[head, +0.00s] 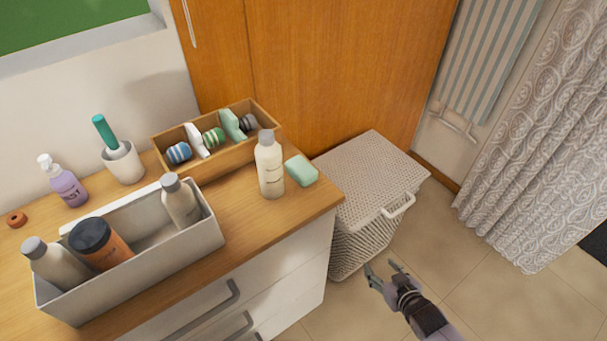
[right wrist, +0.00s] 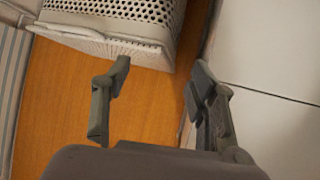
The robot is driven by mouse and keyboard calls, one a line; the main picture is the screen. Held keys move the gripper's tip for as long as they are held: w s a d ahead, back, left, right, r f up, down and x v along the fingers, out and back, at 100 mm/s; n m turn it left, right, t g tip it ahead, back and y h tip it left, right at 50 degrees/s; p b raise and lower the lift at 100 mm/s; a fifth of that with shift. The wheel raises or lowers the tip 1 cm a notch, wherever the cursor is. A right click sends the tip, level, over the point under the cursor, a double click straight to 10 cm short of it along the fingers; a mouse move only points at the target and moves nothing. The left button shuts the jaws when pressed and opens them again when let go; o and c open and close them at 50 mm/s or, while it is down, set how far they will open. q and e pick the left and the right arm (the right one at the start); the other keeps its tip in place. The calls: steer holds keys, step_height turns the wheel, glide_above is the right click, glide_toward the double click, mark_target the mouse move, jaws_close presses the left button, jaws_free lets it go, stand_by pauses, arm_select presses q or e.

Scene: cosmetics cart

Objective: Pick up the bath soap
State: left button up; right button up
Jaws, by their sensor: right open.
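The bath soap is a pale green rounded bar (head: 301,171) in the head view. It lies on the wooden cabinet top (head: 240,215) near its right edge, just right of a cream bottle (head: 270,165). My right gripper (head: 383,272) is open and empty, below and to the right of the soap, out past the cabinet's side and in front of the wicker basket. In the right wrist view my right gripper's fingers (right wrist: 155,95) are apart with nothing between them, and the soap does not show there. My left gripper is not in view.
A white lidded wicker basket (head: 372,170) stands right of the cabinet and also shows in the right wrist view (right wrist: 115,25). A wooden box (head: 238,155) with rolled items and a grey bin (head: 210,236) with bottles fill much of the top.

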steer(key=w+a+r+n+t+y+b, duration=0.1)
steer(key=w+a+r+y, duration=0.15)
steer(key=r, duration=0.35)
steer(key=w+a+r+n+t+y, duration=0.1)
steer(key=a+r, duration=0.2)
steer(key=r, duration=0.4)
steer(key=n+t+y+b, duration=0.1)
steer(key=y, duration=0.3)
glide_toward(312, 177)
steer(key=shift+h, duration=0.25)
steer(key=x, duration=0.5)
steer(key=p+x, duration=0.1)
steer(key=x, duration=0.2)
steer(key=shift+w+a+r, duration=0.15)
steer(key=shift+w+a, duration=0.05)
steer(key=shift+a, duration=0.2)
steer(key=shift+p+x, duration=0.4)
steer(key=shift+x, duration=2.3)
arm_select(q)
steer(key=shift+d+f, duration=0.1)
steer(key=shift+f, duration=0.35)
arm_select(e)
steer(key=shift+s+r, duration=0.1)
steer(key=shift+r, duration=0.05)
steer(key=shift+c, duration=0.2)
steer(key=c, duration=1)
